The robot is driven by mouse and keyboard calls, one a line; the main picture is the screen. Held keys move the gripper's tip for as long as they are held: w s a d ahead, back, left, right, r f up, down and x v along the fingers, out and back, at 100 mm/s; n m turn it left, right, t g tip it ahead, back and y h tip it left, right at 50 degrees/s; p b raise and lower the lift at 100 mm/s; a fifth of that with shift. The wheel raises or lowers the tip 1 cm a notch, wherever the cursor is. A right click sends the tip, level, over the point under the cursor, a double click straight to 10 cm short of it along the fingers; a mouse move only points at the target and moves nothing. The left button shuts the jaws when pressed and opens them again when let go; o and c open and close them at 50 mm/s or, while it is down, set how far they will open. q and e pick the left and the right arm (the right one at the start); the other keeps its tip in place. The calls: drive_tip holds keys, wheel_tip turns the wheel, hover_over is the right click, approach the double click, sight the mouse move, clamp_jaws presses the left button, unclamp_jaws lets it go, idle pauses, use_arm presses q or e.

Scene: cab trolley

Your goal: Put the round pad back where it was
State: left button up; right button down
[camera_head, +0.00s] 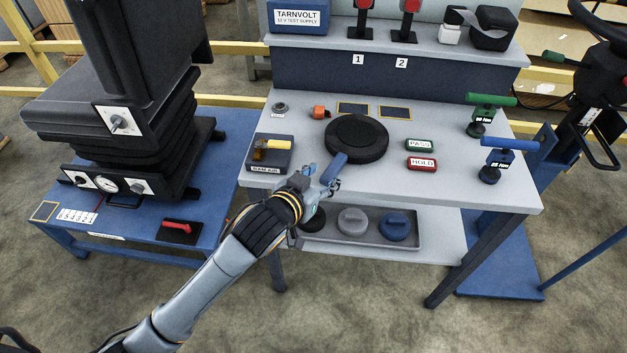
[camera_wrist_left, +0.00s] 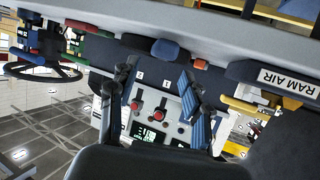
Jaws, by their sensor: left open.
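A black round pad or disc (camera_head: 356,138) lies flat on the grey bench top (camera_head: 463,186). More round pieces with handles, one grey (camera_head: 352,221) and one blue (camera_head: 396,226), sit in a grey tray (camera_head: 421,240) on the lower shelf; a dark one (camera_head: 312,218) at its left end is partly hidden by my arm. I cannot tell which piece the task means. My left gripper (camera_head: 323,182) is open at the bench's front edge, just in front of the black disc. In the left wrist view the open fingers (camera_wrist_left: 155,82) have nothing visibly held between them. My right gripper is out of view.
A RAM AIR block with a yellow handle (camera_head: 271,145) stands left of the gripper. PASS (camera_head: 419,145) and HOLD (camera_head: 422,163) blocks, plus green-handled (camera_head: 490,100) and blue-handled (camera_head: 510,143) tools, stand at right. A blue trolley (camera_head: 208,203) carries a black seat.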

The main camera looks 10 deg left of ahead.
use_arm(q)
drive_tip(key=v, duration=0.4)
drive_tip(key=shift+s+r, duration=0.1)
idle(0.3)
drive_tip(key=s+a+f+n+g+y, duration=0.1)
drive_tip(key=s+a+f+g+y, duration=0.25)
drive_tip(key=s+a+f, duration=0.55)
drive_tip(key=s+a+f+n+g+y, duration=0.2)
drive_tip(key=s+a+f+g, duration=0.25)
drive_tip(key=s, duration=0.95)
wheel_tip(320, 180, down, 25)
drive_tip(key=s+a+g+p, duration=0.1)
drive_tip(key=s+g+p, duration=0.1)
drive_tip(key=s+a+f+g, duration=0.1)
drive_tip(key=s+a+f, duration=0.2)
drive_tip(key=s+f, duration=1.1)
drive_tip(key=s, duration=0.2)
drive_tip(key=shift+s+f+m+g+p, duration=0.2)
drive_tip(key=shift+s+m+g+p, duration=0.1)
drive_tip(key=shift+m+p, duration=0.1)
